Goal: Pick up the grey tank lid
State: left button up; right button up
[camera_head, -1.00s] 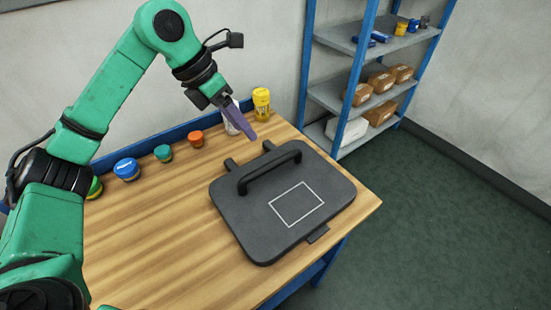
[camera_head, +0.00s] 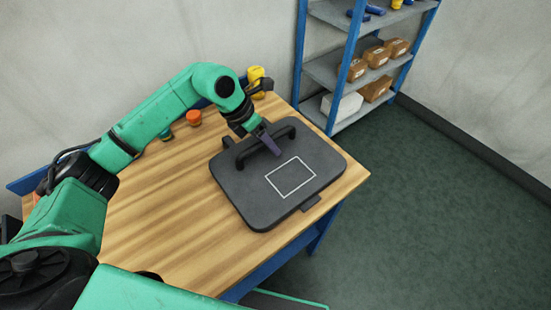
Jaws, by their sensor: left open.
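The grey tank lid (camera_head: 240,196) lies flat on the wooden table. It is dark grey with rounded corners, a white rectangle outline on top and a raised bar handle (camera_head: 248,154) near its back edge. My left wrist hides part of the handle and the lid's back edge. My right gripper is not in view.
The wooden table (camera_head: 180,220) has clear room in front and left of the lid. An orange-lidded jar (camera_head: 194,117) and a yellow container (camera_head: 256,80) stand along the back. A blue shelf rack (camera_head: 322,72) with brown boxes stands behind right.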

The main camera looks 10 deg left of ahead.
pick_arm(q)
jog(key=shift+f, duration=0.15)
grip_shut()
dwell(1.4)
